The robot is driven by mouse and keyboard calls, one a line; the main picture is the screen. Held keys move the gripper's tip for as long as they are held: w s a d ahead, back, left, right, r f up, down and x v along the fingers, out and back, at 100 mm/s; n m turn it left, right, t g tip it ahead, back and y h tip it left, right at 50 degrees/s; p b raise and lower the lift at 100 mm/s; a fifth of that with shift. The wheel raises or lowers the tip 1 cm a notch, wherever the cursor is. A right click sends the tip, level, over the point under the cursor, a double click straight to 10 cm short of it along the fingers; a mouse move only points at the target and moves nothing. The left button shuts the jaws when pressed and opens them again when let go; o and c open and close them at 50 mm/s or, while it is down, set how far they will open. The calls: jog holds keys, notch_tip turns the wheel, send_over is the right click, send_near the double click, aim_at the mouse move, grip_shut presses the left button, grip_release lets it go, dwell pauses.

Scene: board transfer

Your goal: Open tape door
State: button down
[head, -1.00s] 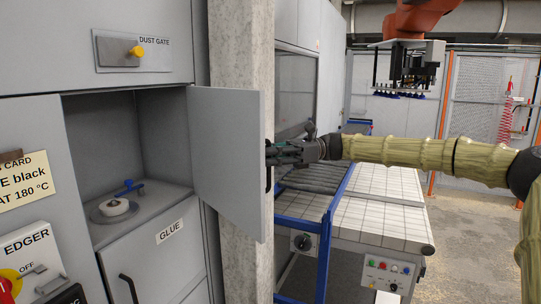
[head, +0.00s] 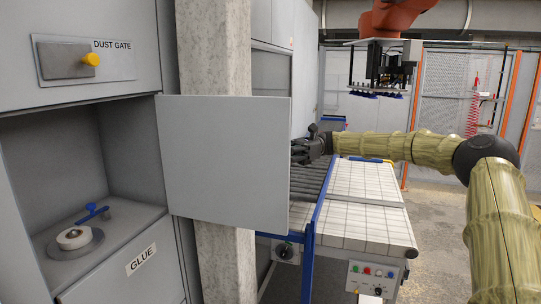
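The tape door (head: 222,160) is a flat grey panel, swung open on the right side of a recessed compartment (head: 50,150). Inside the compartment a white tape roll (head: 75,237) sits on a round grey plate, with a blue lever (head: 93,213) behind it. My gripper (head: 296,152) is at the door's right, free edge, partly behind the panel. The door handle and my fingertips are hidden by the panel, so I cannot see whether the fingers are closed on the handle.
A concrete pillar (head: 215,265) stands behind the door. A roller conveyor and white tiled table (head: 365,215) with a blue frame lie behind and below my arm. A lower door labelled GLUE (head: 140,259) is shut. An orange robot (head: 400,18) hangs at the back.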

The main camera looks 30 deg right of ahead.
jog(key=shift+w+d+f, duration=0.1)
jog(key=shift+w+d, duration=0.05)
jog(key=shift+w, duration=0.05)
dwell(0.3)
jog(key=c, duration=1.5)
grip_release()
jog(key=shift+d, duration=0.2)
jog(key=w+d, duration=0.2)
jog(key=d, duration=1)
jog(key=shift+w, duration=0.15)
